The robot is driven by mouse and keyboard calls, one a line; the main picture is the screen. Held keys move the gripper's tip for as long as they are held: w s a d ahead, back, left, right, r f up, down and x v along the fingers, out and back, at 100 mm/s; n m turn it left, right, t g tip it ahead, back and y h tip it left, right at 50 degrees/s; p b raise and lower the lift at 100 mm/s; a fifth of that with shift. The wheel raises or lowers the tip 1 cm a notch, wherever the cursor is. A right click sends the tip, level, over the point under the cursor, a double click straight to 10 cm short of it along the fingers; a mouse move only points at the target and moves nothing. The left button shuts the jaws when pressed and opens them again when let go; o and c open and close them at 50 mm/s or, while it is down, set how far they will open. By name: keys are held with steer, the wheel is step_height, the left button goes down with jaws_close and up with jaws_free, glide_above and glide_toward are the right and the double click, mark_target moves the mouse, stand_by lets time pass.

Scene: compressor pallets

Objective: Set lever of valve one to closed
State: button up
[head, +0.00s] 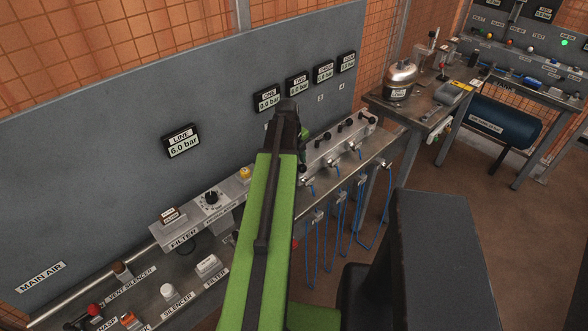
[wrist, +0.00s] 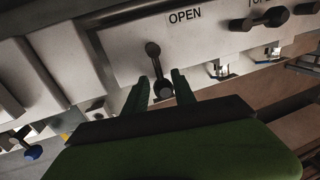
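In the wrist view a dark valve lever (wrist: 156,65) sits on a pale panel, below and left of the word OPEN. It runs nearly up and down in the picture, with a small round end at the top and a larger round end at the bottom. My gripper (wrist: 159,76) is open, with one green finger on each side of the lever's lower end; I see no clear contact. Whether this is valve one cannot be read here. In the head view my arm hides the gripper and this lever; gauge ONE (head: 268,98) hangs above that area.
Another dark lever (wrist: 270,18) lies to the right in the wrist view, nearly sideways. In the head view more black levers (head: 349,126) line the manifold to the right, with blue hoses (head: 340,220) below. A filter unit (head: 184,234) stands to the left.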

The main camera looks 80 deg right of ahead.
steer(key=shift+w, duration=0.15)
step_height(320, 180, up, 17)
steer(key=w+a+p, duration=0.2)
steer(key=p, duration=1.5)
steer(key=shift+a, duration=0.35)
